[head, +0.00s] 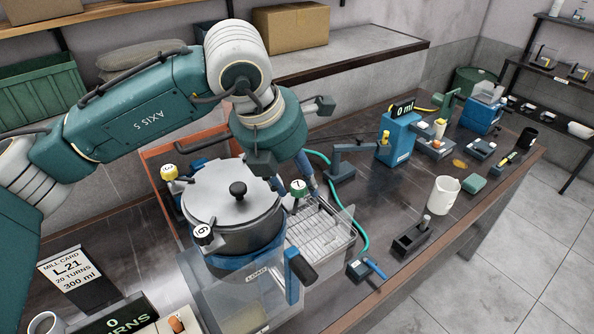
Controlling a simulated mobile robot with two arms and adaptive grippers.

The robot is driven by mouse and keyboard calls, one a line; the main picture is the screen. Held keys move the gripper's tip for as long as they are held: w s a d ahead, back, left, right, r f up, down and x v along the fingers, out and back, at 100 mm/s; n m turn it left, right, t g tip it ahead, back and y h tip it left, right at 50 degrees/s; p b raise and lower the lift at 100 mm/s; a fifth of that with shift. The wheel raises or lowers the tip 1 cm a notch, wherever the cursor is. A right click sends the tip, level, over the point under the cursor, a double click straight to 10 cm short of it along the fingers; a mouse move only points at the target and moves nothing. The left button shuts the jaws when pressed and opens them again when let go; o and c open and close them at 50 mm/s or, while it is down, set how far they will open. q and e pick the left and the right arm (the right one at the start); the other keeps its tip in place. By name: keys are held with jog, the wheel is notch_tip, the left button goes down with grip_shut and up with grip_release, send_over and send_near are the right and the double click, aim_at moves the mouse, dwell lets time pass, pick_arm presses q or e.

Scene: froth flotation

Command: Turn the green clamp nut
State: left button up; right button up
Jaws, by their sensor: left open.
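The green clamp nut (298,187) has a marked pale top. It stands at the right rim of a steel mill pot with a round lid (232,195). A yellow nut (170,172) is at the lid's left rim. A dark nut with a white marked top (203,233) is at its front rim. My left gripper (290,150) is open above the back right of the lid, just behind and above the green nut. No contact with the nut can be made out. The wrist hides part of the fingers. My right gripper is not in view.
A clear-walled bin (240,295) stands in front of the pot, and a wire rack tray (320,230) to its right. A mill card (75,275) and turns display (115,318) are front left. A white beaker (443,195) and blue devices (397,138) stand farther right.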

pick_arm(q)
jog(key=shift+d+f, duration=0.15)
jog(key=shift+f, duration=0.2)
jog(key=shift+c, duration=0.8)
jog(key=c, duration=0.9)
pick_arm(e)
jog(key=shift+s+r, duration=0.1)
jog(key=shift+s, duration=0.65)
pick_arm(q)
jog(key=shift+r, duration=0.1)
